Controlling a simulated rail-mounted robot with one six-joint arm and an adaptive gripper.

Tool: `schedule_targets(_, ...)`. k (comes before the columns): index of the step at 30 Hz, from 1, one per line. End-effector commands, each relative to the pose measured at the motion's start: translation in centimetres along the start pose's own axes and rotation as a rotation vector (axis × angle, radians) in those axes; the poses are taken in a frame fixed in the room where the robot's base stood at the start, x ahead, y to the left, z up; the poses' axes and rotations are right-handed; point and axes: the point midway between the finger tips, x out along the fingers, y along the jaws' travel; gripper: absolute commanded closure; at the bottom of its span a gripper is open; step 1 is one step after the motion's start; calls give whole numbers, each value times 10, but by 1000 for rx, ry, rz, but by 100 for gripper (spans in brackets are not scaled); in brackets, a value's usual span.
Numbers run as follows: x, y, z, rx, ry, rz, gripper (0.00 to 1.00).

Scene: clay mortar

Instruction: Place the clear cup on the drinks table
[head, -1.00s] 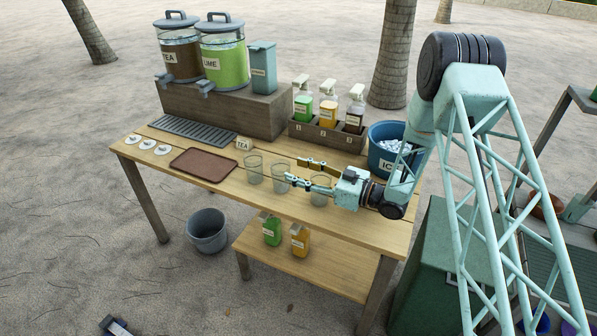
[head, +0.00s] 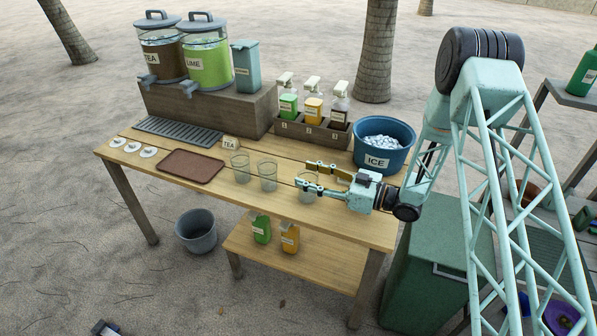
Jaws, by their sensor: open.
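Three clear cups stand in a slanting row on the wooden drinks table (head: 215,193). The left cup (head: 239,167) and the middle cup (head: 267,177) stand upright and clear of my gripper. The right cup (head: 307,196) is partly hidden behind my near finger. My gripper (head: 309,174) reaches in from the right, low over the table, with its fingers pointing left. It is open, with one finger nearer and one farther. I cannot tell whether the right cup stands between the fingers or touches them.
A brown tray (head: 192,168) and a TEA sign (head: 230,144) lie left of the cups. A bottle rack (head: 310,134) and an ice bucket (head: 383,153) stand behind my gripper. Dispensers (head: 207,65) stand on a raised box at the back. The front strip of tabletop is free.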

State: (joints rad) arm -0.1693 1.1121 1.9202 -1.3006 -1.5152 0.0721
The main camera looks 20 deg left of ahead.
Motion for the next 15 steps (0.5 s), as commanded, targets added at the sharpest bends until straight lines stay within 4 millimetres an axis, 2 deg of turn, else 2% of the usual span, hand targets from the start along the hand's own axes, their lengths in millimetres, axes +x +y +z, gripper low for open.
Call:
schedule_targets(6, -22, 0, 0, 0, -1, 1, 56)
schedule_targets(15, -33, 0, 0, 0, -1, 0, 56)
